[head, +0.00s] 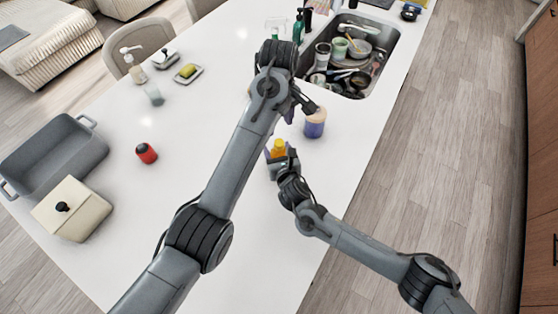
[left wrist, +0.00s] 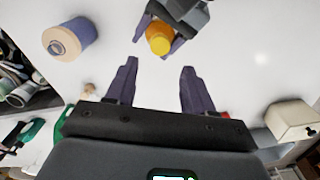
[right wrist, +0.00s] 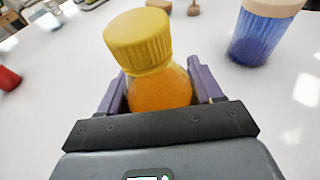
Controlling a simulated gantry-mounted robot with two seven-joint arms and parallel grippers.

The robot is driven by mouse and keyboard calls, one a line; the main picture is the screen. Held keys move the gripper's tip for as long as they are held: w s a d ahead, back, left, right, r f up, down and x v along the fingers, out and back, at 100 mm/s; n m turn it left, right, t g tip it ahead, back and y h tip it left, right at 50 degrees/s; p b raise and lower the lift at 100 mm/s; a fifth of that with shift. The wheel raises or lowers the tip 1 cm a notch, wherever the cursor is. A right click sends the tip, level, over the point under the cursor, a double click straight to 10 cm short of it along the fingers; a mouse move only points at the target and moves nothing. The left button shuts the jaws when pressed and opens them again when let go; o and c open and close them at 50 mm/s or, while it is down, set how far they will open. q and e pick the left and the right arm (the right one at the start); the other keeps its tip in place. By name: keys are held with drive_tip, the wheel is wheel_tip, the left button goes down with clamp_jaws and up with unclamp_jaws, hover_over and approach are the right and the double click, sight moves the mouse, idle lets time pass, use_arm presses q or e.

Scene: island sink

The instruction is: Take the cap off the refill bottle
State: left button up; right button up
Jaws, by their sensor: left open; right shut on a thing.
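The refill bottle (right wrist: 158,90) has an orange body and a ribbed yellow cap (right wrist: 138,40), which is on its top. In the head view the yellow cap (head: 279,146) shows at the middle of the white counter. My right gripper (right wrist: 155,88) is shut on the bottle's body, one purple finger on each side, and the bottle looks upright. My left gripper (left wrist: 159,72) is open and empty. In its wrist view the yellow cap (left wrist: 159,40) lies ahead of the gap between its fingers, apart from them. In the head view my left arm hides most of that gripper.
A blue cup-like container with a cream top (head: 315,124) stands near the bottle. A sink (head: 350,60) full of dishes is at the back. A red item (head: 146,153), a grey pan (head: 55,150) and a cream box (head: 72,208) are on the left. The counter between is clear.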

clamp_jaws()
use_arm(q)
drive_tip(key=w+a+r+m+t+h, duration=0.15)
drive_tip(key=w+a+r, duration=0.25)
drive_tip(key=a+r, duration=0.4)
drive_tip(key=w+a+r+t, duration=0.35)
drive_tip(key=a+r, duration=0.25)
drive_tip(key=a, duration=0.4)
drive_tip(key=w+a+r+m+t+h, duration=0.1)
drive_tip(key=w+a+r, duration=0.4)
drive_tip(key=a+r, duration=0.3)
use_arm(e)
drive_tip(key=shift+d, duration=0.1)
use_arm(q)
drive_tip(key=m+g+y, duration=0.3)
drive_tip(key=m+g, duration=0.3)
drive_tip(key=m, duration=2.7)
hover_over(279, 142)
drive_tip(key=shift+h, duration=0.25)
wheel_tip(279, 142, down, 22)
drive_tip(key=shift+w+a, duration=0.1)
drive_tip(key=shift+f+m, duration=0.25)
drive_tip(key=shift+f, duration=3.75)
